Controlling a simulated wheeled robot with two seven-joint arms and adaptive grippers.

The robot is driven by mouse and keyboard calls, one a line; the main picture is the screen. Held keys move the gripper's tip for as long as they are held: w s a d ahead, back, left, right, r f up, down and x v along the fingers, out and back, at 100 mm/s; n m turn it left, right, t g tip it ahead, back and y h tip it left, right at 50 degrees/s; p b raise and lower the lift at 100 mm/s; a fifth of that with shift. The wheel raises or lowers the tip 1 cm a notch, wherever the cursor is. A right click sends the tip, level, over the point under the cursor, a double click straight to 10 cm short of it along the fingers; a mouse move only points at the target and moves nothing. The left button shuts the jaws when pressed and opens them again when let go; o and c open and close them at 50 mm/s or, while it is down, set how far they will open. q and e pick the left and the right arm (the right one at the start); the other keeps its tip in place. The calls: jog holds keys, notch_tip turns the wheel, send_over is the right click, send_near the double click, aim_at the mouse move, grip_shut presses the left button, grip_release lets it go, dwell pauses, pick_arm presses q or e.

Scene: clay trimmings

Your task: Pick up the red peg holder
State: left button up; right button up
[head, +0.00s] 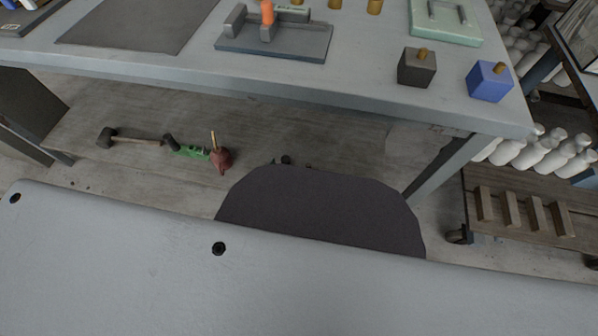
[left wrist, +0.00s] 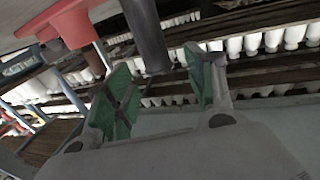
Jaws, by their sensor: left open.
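A bright red piece (left wrist: 65,22) with a reddish-brown cylinder extending below it in the picture shows at the top left of the left wrist view. It looks like the red peg holder, but it is cut off by the frame edge, so its full shape is hidden. My left gripper (left wrist: 165,85) is open, with its green-padded fingers apart and nothing between them. The red piece lies beyond and to the left of the fingers, apart from them. I cannot make out either gripper clearly in the head view.
On the workbench (head: 330,88) stand a dark grey block (head: 416,70) and a blue block (head: 489,84), each with a brass peg. Below lie a mallet (head: 135,139), a green tool (head: 190,151) and a dark red object (head: 221,160). White bottles (head: 545,152) fill a right-hand rack.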

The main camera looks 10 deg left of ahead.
aim_at(283, 163)
dwell(0.3)
pick_arm(q)
jog(key=shift+b+x, duration=1)
jog(key=shift+x, duration=0.75)
jog(key=shift+b+x, duration=0.35)
jog(key=shift+x, duration=0.5)
jog(key=shift+d, duration=0.1)
grip_shut()
jog(key=shift+r, duration=0.1)
